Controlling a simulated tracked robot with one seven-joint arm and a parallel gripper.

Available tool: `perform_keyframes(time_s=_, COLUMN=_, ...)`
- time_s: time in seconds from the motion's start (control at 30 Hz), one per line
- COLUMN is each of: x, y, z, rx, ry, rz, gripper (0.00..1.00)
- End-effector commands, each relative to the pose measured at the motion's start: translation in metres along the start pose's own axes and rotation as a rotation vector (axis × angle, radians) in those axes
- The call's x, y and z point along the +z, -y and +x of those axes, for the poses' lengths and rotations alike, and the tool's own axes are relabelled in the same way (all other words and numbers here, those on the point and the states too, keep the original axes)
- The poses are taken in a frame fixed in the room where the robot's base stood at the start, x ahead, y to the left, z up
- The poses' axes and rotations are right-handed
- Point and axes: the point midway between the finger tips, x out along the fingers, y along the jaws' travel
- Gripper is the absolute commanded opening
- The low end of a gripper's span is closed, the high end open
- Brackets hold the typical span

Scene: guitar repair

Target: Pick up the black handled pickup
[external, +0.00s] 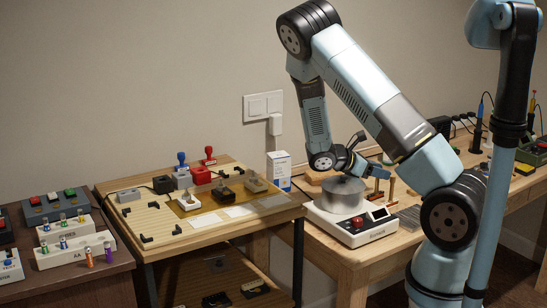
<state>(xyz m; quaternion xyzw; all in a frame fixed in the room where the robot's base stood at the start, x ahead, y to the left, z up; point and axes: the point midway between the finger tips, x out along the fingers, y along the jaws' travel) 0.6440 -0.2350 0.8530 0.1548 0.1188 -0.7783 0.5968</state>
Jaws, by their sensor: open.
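My gripper (374,160) is to the right of the board, above the right-hand bench near a round grey metal pot. It is well apart from the black block. It is open and looks empty, though its fingers are small and partly hidden.
The metal pot (343,193) sits on a white device with a red button (351,223). A white box (279,170) stands at the board's right edge. Stamps with blue and red handles (208,156) stand behind the blocks. The board's front left is mostly clear.

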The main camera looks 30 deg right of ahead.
Motion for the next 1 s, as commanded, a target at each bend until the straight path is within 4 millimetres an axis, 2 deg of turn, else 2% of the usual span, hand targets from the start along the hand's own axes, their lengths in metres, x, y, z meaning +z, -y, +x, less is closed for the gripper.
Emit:
perform_keyframes(time_s=0.1, x=0.0, y=0.0, z=-0.0002, rx=0.0, ry=0.0, rz=0.0, gripper=0.47)
perform_keyframes(time_s=0.6, x=0.0, y=-0.0001, z=-0.0005, rx=0.0, ry=0.0, rz=0.0, gripper=0.0)
perform_keyframes(time_s=1.0, x=0.0002, y=-0.0001, z=-0.0005, rx=0.0, ry=0.0, rz=0.0, gripper=0.0)
